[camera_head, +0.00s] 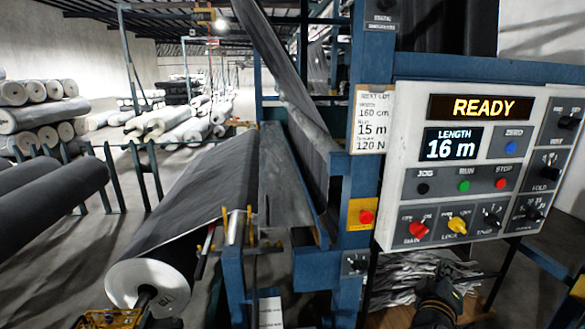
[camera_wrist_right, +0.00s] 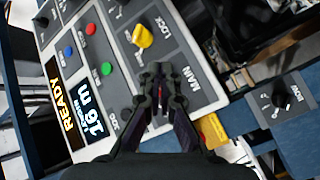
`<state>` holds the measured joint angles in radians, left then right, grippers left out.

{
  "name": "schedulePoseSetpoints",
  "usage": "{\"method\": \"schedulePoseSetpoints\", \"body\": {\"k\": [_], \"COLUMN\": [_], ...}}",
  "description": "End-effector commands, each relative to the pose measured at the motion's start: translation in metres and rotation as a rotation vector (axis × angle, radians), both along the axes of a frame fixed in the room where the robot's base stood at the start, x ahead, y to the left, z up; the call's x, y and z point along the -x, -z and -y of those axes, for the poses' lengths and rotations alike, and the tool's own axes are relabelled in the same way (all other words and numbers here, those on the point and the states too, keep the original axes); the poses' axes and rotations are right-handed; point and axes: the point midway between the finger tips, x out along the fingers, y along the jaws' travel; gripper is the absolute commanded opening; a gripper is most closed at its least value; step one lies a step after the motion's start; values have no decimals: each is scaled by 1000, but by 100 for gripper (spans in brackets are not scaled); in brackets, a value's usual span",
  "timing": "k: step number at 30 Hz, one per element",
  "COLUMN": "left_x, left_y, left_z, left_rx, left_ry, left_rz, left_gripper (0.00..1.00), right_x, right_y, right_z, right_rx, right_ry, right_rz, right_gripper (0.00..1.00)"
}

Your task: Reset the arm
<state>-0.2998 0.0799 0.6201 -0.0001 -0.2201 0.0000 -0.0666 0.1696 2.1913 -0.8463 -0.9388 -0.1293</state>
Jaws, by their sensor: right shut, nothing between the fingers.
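The control panel (camera_head: 480,98) fills the right of the head view. Its display (camera_head: 483,107) reads READY and the length display (camera_head: 452,149) reads 16 m. My right gripper (camera_head: 437,292) is at the bottom of the head view, below the panel. In the right wrist view my gripper (camera_wrist_right: 159,72) is shut and empty, its tips in front of the panel face. A bit of red shows between the fingers near the MAIN label; the fingers mostly hide what is there. The yellow knob (camera_wrist_right: 143,37) stands just beyond the tips. My left gripper is not in view.
A large grey roll (camera_head: 150,285) with a white end lies left of the blue machine frame (camera_head: 370,130). A yellow box with a red button (camera_head: 366,216) is on the post. Grey scrap (camera_head: 410,278) lies below the panel. More rolls (camera_head: 40,115) are stacked left.

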Motion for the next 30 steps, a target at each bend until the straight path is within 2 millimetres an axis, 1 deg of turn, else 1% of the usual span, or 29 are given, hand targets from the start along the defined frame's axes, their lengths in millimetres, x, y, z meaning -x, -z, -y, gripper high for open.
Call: {"method": "schedulePoseSetpoints", "body": {"k": [1, 2, 3, 5, 6, 8, 9, 12, 15, 19, 20, 21, 23, 24, 26, 27, 29, 30], "left_x": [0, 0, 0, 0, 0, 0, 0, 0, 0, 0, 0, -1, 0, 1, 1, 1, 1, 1], "left_y": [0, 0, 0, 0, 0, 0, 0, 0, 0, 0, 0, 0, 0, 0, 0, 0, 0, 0], "left_z": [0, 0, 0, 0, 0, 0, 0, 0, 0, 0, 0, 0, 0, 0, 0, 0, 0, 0], "left_rx": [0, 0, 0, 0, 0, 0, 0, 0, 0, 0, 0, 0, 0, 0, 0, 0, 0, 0], "left_ry": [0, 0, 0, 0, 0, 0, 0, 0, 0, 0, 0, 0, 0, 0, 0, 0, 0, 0], "left_rz": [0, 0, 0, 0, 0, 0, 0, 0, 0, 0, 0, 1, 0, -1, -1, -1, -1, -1], "left_gripper": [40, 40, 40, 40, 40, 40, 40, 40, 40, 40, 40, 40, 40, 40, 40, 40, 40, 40], "right_x": [19, 31, 46, 70, 85, 107, 121, 155, 187, 230, 229, 223, 218, 217, 215, 214, 215, 217], "right_y": [40, 63, 90, 123, 142, 164, 177, 201, 218, 233, 243, 260, 282, 297, 322, 338, 366, 385], "right_z": [-6, -10, -18, -32, -41, -55, -63, -85, -106, -133, -133, -130, -128, -126, -123, -122, -119, -117], "right_rx": [-129, -209, -307, -432, -503, -599, -652, -771, -873, -991, -997, -994, -995, -995, -997, -998, -999, -1001], "right_ry": [1, 3, 6, 12, 15, 21, 24, 32, 40, 48, 54, 60, 66, 70, 78, 82, 91, 96], "right_rz": [-79, -128, -190, -278, -333, -408, -456, -566, -670, -805, -815, -816, -821, -825, -832, -835, -844, -850], "right_gripper": [0, 0, 0, 0, 0, 0, 0, 0, 0, 0, 0, 0, 0, 0, 0, 0, 0, 0]}}
